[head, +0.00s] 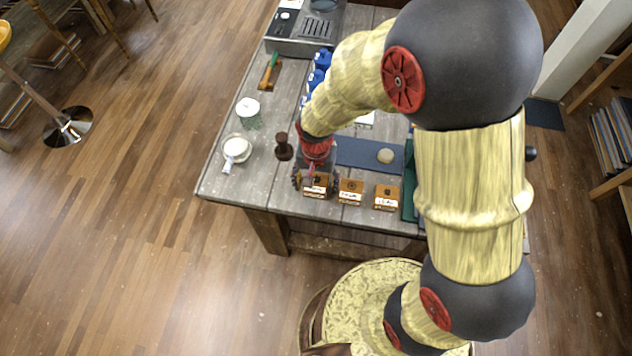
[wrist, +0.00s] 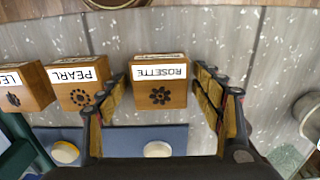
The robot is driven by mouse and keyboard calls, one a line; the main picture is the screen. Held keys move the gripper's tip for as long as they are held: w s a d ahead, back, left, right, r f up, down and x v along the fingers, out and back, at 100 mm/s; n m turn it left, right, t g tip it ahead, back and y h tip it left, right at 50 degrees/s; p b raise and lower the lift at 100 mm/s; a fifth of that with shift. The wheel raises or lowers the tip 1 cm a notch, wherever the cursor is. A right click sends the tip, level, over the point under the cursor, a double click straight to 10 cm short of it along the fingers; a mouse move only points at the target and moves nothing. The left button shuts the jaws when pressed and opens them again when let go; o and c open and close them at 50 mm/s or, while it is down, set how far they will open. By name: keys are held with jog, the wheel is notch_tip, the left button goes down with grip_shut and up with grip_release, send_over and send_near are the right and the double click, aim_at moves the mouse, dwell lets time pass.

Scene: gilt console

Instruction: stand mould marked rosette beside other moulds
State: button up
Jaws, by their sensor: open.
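The rosette mould (wrist: 160,88) is a small wooden block with a white ROSETTE label and a dark flower mark. It stands between the spread fingers of my gripper (wrist: 160,82), with a narrow gap visible on each side. In the head view my open gripper (head: 315,179) is down over the rosette mould (head: 315,190) at the table's front edge and partly hides it. The pearl mould (wrist: 80,88) and the leaf mould (wrist: 24,88), its label cut off by the frame, stand to its left. In the head view these two (head: 351,191) (head: 387,198) stand to its right.
Behind the moulds lies a blue mat (head: 355,153) with pale round pieces (head: 386,156). A green object (head: 409,185) stands beyond the row's right end.

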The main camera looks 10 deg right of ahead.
notch_tip(320, 180, up, 12)
jog(key=p, duration=0.2)
notch_tip(320, 180, up, 12)
jog(key=f+n+t, duration=0.1)
jog(key=n+t, duration=0.1)
send_over(316, 183)
jog(key=s+d, duration=0.3)
jog(key=d, duration=0.3)
jog(key=s+d+r+n+t, duration=0.2)
jog(key=s+d+r, duration=0.4)
jog(key=s+r, duration=0.3)
jog(key=shift+t, duration=0.8)
jog(key=shift+s, duration=0.1)
